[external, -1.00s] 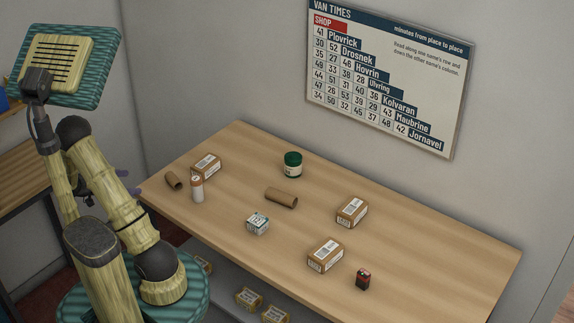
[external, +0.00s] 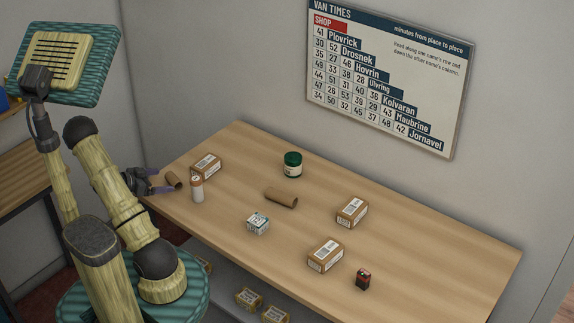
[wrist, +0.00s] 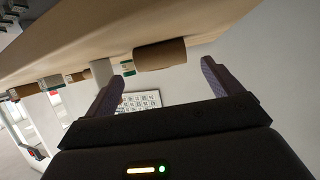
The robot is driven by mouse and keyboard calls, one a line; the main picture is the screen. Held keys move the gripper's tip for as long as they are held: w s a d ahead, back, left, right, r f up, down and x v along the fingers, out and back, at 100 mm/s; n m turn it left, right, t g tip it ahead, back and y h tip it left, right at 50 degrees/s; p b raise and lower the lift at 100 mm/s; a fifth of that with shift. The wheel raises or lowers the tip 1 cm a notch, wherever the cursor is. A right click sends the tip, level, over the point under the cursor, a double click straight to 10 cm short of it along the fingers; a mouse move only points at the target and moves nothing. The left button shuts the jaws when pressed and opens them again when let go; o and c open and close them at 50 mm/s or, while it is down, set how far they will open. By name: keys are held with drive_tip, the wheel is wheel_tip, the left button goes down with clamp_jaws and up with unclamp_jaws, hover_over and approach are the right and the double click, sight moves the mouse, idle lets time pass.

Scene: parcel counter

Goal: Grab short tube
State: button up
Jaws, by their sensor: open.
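The short brown cardboard tube (external: 173,181) lies on its side near the left end of the table, in front of the brown box. In the wrist view the tube (wrist: 160,54) appears just ahead of my fingertips, between the lines of the two fingers.
A longer tube (external: 281,197), green jar (external: 293,164), small white box (external: 257,223), two brown boxes and a battery-like block (external: 363,279) are farther right.

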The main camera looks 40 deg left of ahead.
sight(173, 179)
drive_tip(key=shift+p+x, duration=0.35)
drive_tip(key=shift+x, duration=2.25)
drive_tip(key=shift+s+a+f, duration=0.1)
drive_tip(key=shift+f, duration=0.1)
drive_tip(key=c, duration=1)
drive_tip(key=shift+r, duration=0.15)
drive_tip(key=shift+c, duration=0.2)
wheel_tip(173, 179, up, 10)
drive_tip(key=shift+f, duration=0.1)
